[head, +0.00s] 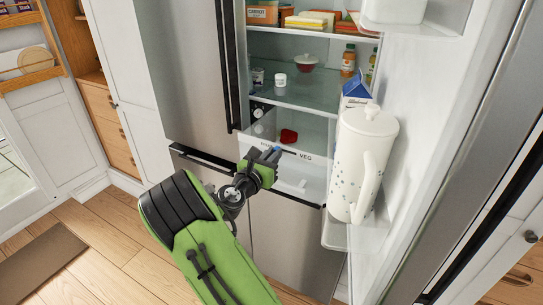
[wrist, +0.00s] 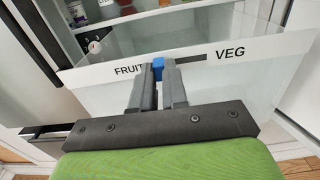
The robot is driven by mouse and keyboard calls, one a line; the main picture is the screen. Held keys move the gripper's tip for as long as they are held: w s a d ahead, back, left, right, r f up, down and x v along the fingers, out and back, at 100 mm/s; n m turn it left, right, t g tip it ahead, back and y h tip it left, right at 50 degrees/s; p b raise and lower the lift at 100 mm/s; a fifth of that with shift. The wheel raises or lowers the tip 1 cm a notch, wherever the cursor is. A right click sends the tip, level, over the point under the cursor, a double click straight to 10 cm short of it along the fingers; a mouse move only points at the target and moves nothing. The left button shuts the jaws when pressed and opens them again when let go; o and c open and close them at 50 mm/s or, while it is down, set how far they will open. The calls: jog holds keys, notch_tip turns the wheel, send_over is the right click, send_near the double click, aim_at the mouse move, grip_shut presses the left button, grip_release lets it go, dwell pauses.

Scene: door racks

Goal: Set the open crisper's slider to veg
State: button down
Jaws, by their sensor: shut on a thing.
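The open crisper (head: 312,183) is a clear drawer low in the fridge, with a pale front strip. In the wrist view its front (wrist: 272,75) reads FRUIT at left and VEG at right, with a dark slot between. The small blue slider (wrist: 158,64) is at the FRUIT end of the slot. My gripper (wrist: 158,76) is shut on the slider, one grey finger on each side; the fingers hide part of it. In the head view my gripper (head: 272,154) reaches the crisper front from the left, and VEG shows to its right.
A white speckled jug (head: 357,170) stands on the shelf of the open fridge door (head: 425,110), right of the crisper. A red item (head: 288,136) shows at the crisper. Shelves above hold a bowl (head: 306,63) and jars.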

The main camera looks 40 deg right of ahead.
aim_at(295, 154)
jog(key=s, duration=0.1)
jog(key=s+d+p, duration=0.1)
jog(key=s, duration=0.2)
jog(key=shift+s+d, duration=0.35)
jog(key=shift+s, duration=0.05)
jog(key=c, duration=1.1)
grip_release()
jog(key=shift+s, duration=0.1)
jog(key=shift+a, duration=0.45)
jog(key=v, duration=1.5)
jog(key=shift+d, duration=0.1)
